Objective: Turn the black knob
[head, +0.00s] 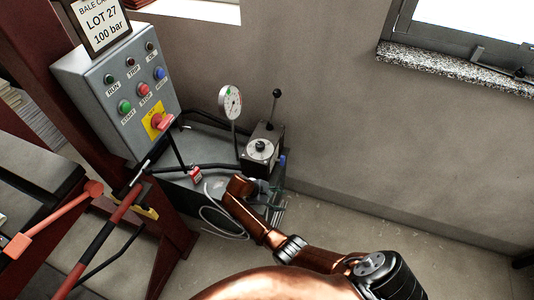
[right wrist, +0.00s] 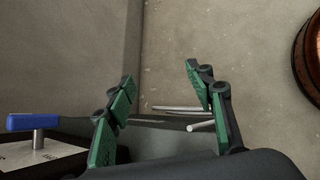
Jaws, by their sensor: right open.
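A lever with a black ball knob (head: 276,93) rises from the block. I cannot tell for certain which part is the task's black knob. My right arm reaches up from the lower right in the head view, below the block; its gripper is small and hard to make out there. In the right wrist view my right gripper (right wrist: 160,75) is open, its green-padded fingers apart with nothing between the tips. The ball knob is not visible there. My left gripper is not in view.
A grey control box (head: 90,85) with buttons and a red-yellow switch (head: 157,122) stands at left. A round gauge (head: 230,102) is left of the lever. A blue handle (right wrist: 33,121) is left of my gripper; metal rods (right wrist: 185,108) lie below. Floor at right is clear.

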